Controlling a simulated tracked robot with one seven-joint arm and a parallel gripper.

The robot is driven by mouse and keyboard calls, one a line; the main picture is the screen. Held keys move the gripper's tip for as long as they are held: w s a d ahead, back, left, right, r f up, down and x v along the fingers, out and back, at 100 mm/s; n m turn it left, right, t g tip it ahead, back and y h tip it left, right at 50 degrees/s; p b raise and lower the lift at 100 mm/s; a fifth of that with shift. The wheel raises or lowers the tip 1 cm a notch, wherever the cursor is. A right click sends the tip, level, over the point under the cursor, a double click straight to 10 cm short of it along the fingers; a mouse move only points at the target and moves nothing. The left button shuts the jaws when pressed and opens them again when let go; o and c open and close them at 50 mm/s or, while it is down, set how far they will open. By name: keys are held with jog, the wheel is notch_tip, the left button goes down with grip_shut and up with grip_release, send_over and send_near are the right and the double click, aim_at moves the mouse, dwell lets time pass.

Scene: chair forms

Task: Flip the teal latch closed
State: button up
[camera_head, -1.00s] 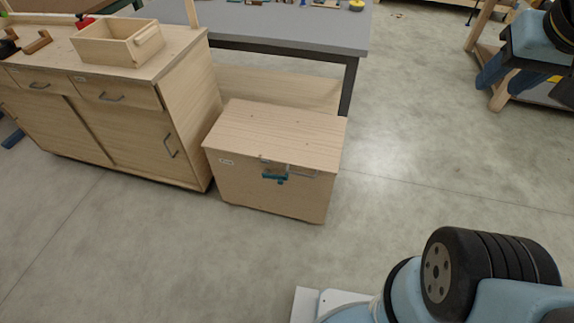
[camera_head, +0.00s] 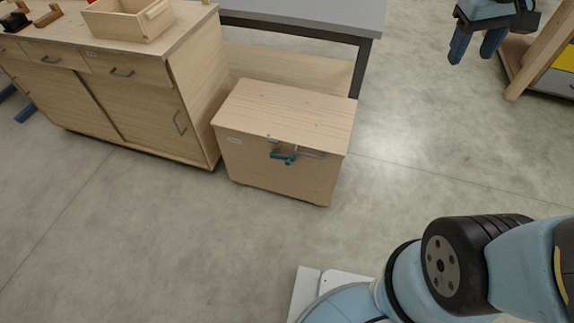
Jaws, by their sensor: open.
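The teal latch (camera_head: 284,157) is on the upper front face of a wooden box (camera_head: 283,126) that stands on the floor, just under the lid edge. Grey metal hardware shows beside it. The latch is small in the view, and I cannot tell its exact lever position. The box lid is down. My gripper (camera_head: 475,50) is at the upper right, its blue fingers spread apart and pointing down with nothing between them. It is well to the right of the box and touches nothing.
A wooden cabinet (camera_head: 112,100) with an open wooden tray (camera_head: 127,18) on top stands left of the box. A grey-topped table (camera_head: 310,14) is behind it. A wooden stand (camera_head: 543,50) is at the right. The floor (camera_head: 400,150) in front and to the right is clear.

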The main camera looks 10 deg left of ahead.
jog(key=w+a+f+n+g+h, duration=0.1)
jog(key=w+a+f+n+h, duration=0.2)
jog(key=w+a+f, duration=0.4)
jog(key=n+t+h, duration=0.5)
jog(key=n+t, duration=0.6)
jog(key=n, duration=0.7)
send_over(287, 164)
jog(key=s+d, duration=0.2)
jog(key=s, duration=0.3)
notch_tip(287, 164, down, 43)
jog(key=s+a+f+n+t+y, duration=0.25)
jog(key=s+f+n+y, duration=0.2)
jog(key=f, duration=0.55)
jog(key=s+a+f+n+t+y, duration=0.1)
jog(key=s+f+n+t+y, duration=0.35)
jog(key=f, duration=0.45)
jog(key=shift+n+g+h, duration=0.4)
jog(key=shift+n+g, duration=0.3)
jog(key=w, duration=0.4)
jog(key=w+d, duration=0.1)
jog(key=w, duration=0.8)
jog(key=shift+w+d+f, duration=0.1)
jog(key=shift+d+f, duration=0.05)
jog(key=shift+d, duration=0.15)
grip_shut()
